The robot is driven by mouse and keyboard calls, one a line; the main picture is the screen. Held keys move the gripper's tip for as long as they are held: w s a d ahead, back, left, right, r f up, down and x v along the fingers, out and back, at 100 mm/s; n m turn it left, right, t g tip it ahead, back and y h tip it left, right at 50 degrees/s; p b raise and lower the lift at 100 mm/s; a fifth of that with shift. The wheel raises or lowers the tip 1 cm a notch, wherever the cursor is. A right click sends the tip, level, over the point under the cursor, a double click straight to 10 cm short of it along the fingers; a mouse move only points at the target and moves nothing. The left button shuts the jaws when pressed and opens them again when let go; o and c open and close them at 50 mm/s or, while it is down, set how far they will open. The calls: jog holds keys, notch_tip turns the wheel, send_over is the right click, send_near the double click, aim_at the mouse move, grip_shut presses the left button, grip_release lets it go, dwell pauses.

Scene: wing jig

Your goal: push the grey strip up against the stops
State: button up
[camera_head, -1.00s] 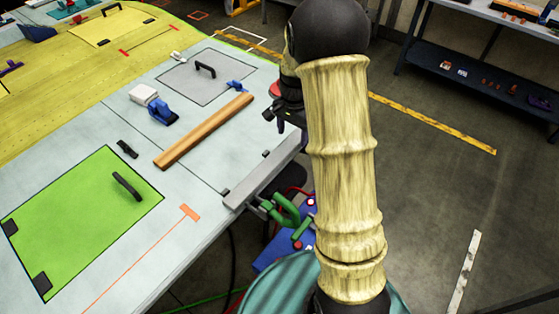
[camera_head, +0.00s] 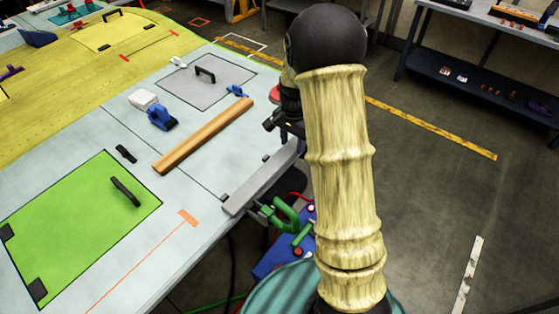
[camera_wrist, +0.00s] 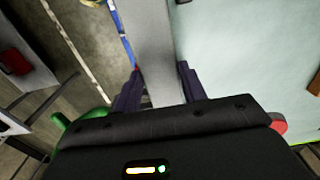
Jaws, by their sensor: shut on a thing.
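The grey strip (camera_head: 258,183) lies along the near right edge of the pale panel, its far end passing behind my arm. Two small dark stops, one near the strip's left end (camera_head: 225,197) and one further along (camera_head: 265,157), sit beside its inner long edge. Any small gap between strip and stops is too fine to tell. My gripper (camera_wrist: 160,92) is shut on the strip, a dark finger on each side of it in the wrist view (camera_wrist: 150,45).
A green clamp (camera_head: 285,214) sits at the panel edge under the strip. A wooden bar (camera_head: 203,136), a blue tool (camera_head: 161,118) and a green panel (camera_head: 85,225) with a black handle lie on the work surface. Open floor (camera_head: 430,210) is to the right.

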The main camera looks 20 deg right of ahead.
jog(key=shift+w+a+p, duration=0.3)
jog(key=shift+w+a, duration=0.05)
jog(key=shift+w, duration=0.1)
dwell(0.7)
jog(key=o, duration=0.9)
jog(key=shift+w, duration=0.1)
jog(key=shift+c, duration=0.2)
notch_tip(320, 180, up, 7)
jog(key=p, duration=0.5)
jog(key=shift+r+p, duration=0.1)
jog(key=shift+p, duration=0.3)
jog(key=shift+d, duration=0.1)
